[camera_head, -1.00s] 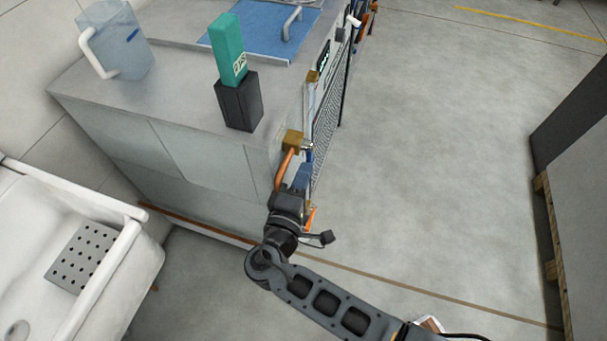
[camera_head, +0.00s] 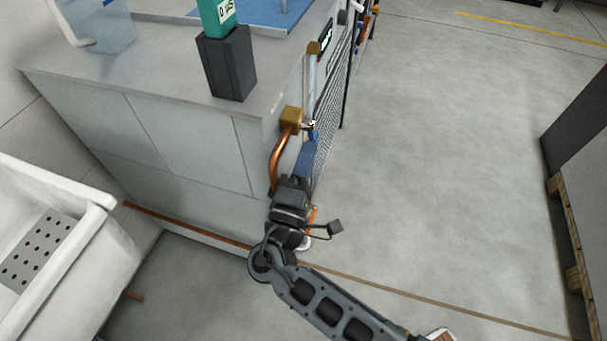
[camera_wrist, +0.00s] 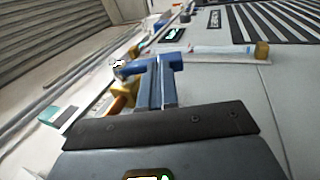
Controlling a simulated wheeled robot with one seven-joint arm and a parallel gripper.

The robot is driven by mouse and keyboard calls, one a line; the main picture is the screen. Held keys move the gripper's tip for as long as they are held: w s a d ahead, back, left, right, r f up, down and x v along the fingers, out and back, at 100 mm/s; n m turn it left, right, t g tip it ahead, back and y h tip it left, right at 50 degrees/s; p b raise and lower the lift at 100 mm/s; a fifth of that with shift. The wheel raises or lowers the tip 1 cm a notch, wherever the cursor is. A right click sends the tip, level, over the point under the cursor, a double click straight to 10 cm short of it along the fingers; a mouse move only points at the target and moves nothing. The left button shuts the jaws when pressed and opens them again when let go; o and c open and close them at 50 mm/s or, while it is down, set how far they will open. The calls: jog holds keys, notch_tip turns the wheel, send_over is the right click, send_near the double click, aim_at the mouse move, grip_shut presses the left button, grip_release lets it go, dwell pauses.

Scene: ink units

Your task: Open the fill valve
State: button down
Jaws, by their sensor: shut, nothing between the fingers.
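A brass valve body (camera_head: 291,120) with a copper pipe (camera_head: 278,160) below it sits at the front corner of the grey cabinet. A small silvery fitting (camera_head: 310,125) juts from its right side. My gripper (camera_head: 308,152) is just below and right of the brass body, its blue fingers pointing up along the cabinet front. In the wrist view my gripper (camera_wrist: 158,68) is shut and empty. The brass body (camera_wrist: 122,98) is partly hidden behind the fingers, and the silvery fitting (camera_wrist: 118,67) is close to their left. I cannot tell whether they touch.
A clear sight tube (camera_head: 311,80) runs up to another brass fitting (camera_head: 313,48), beside a mesh panel (camera_head: 328,110). A black holder (camera_head: 228,65) with a green meter (camera_head: 217,15) stands on the cabinet. A white sink (camera_head: 85,250) is left.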

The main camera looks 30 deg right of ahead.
jog(key=shift+w+d+f+t+h+b, duration=0.15)
jog(key=shift+w+d+t+h+b, duration=0.9)
jog(key=shift+b, duration=3)
jog(key=shift+w+d+g+y, duration=0.25)
jog(key=shift+w+d, duration=0.05)
jog(key=shift+w, duration=0.05)
